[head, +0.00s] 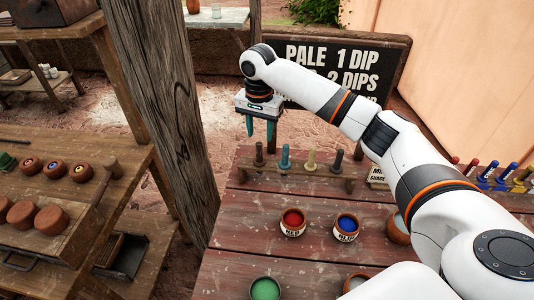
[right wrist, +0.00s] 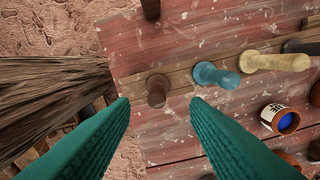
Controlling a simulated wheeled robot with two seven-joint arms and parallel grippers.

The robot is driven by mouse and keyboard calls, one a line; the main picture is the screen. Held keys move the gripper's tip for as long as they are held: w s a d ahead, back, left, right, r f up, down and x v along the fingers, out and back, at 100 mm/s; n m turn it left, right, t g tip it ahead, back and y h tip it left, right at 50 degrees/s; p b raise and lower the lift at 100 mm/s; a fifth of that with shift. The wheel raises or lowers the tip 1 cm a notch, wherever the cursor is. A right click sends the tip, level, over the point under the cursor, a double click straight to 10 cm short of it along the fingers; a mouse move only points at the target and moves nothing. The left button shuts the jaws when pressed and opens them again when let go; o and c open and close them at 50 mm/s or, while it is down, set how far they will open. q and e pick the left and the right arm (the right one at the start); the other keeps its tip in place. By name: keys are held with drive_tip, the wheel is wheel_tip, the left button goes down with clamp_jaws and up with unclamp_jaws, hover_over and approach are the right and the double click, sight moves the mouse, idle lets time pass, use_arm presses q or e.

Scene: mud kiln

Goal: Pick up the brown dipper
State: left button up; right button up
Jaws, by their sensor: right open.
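The brown dipper (head: 259,154) stands upright in a wooden rack (head: 297,172) at the back of the red plank table, at the left end of the row. In the right wrist view the brown dipper (right wrist: 157,92) shows end-on, between and just beyond my fingertips. My right gripper (head: 259,136) has green fingers pointing down above the dipper. It is open and empty, and its fingers (right wrist: 160,102) spread to either side of the dipper. A teal dipper (head: 285,157), a tan dipper (head: 311,159) and a dark dipper (head: 337,160) stand to its right. My left gripper is out of view.
Red (head: 292,222) and blue (head: 346,226) paint pots stand in front of the rack, with a green pot (head: 265,289) nearer. A thick wooden post (head: 165,110) rises left of the table. A dark sign (head: 345,60) stands behind. A shelf with clay pots (head: 50,218) is at left.

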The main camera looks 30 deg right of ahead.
sight(260, 143)
wheel_tip(260, 143, down, 4)
drive_tip(key=shift+w+r, duration=0.1)
drive_tip(key=shift+r, duration=0.05)
drive_tip(key=shift+d+f, duration=0.1)
drive_tip(key=shift+f, duration=0.15)
drive_tip(key=f, duration=0.1)
drive_tip(key=f+p, duration=0.1)
drive_tip(key=f, duration=0.2)
drive_tip(key=shift+a+f, duration=0.15)
drive_tip(key=shift+a, duration=0.1)
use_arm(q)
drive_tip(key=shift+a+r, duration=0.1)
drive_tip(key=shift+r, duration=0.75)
use_arm(e)
drive_tip(key=shift+f, duration=0.4)
drive_tip(key=shift+c, duration=0.3)
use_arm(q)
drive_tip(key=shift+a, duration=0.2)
use_arm(e)
drive_tip(key=c, duration=0.6)
